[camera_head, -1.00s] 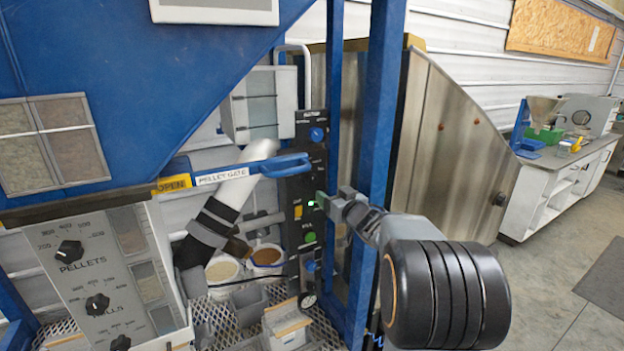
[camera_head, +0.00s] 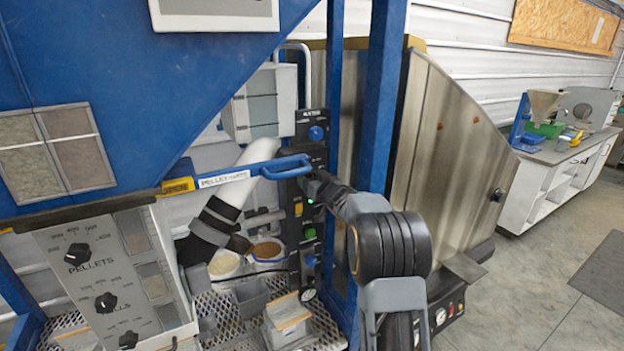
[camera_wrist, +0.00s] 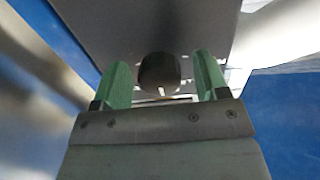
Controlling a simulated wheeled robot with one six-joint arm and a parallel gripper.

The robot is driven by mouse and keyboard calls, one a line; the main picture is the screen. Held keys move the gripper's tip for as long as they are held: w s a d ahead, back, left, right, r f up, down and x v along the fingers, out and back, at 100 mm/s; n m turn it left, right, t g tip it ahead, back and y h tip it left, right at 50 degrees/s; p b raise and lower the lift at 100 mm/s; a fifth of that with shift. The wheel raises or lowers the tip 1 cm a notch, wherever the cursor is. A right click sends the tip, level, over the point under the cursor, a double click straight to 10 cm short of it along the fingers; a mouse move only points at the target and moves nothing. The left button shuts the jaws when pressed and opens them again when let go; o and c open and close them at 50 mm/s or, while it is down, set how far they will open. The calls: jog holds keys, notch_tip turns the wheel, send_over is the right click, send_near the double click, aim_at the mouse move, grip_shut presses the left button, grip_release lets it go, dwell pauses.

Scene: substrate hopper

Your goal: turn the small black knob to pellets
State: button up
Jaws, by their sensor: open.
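A small black knob (camera_wrist: 159,73) with a white pointer mark sits on a dark panel in the wrist view. Its pointer is toward the bottom of that picture. My gripper (camera_wrist: 161,66) is open, with one green finger on each side of the knob and a visible gap on both sides. In the head view my wrist reaches the upright black control panel (camera_head: 312,158) at mid-height. It hides the small knob there. The labels around the knob are too blurred to read.
A blue post (camera_head: 378,100) stands close to my arm. A grey panel (camera_head: 95,262) with larger black dials, one marked pellets, is at left. Buckets and bins sit below.

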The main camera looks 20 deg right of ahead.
jog(key=shift+c, duration=0.2)
jog(key=c, duration=0.9)
jog(key=n+b, duration=0.3)
jog(key=shift+f, duration=0.2)
jog(key=n+b, duration=0.3)
jog(key=n, duration=0.1)
jog(key=shift+n, duration=0.3)
jog(key=n+b, duration=0.2)
jog(key=n, duration=0.2)
jog(key=shift+b, duration=0.4)
jog(key=shift+r+n+b, duration=0.15)
jog(key=shift+n+b, duration=0.7)
jog(key=shift+n, duration=1.25)
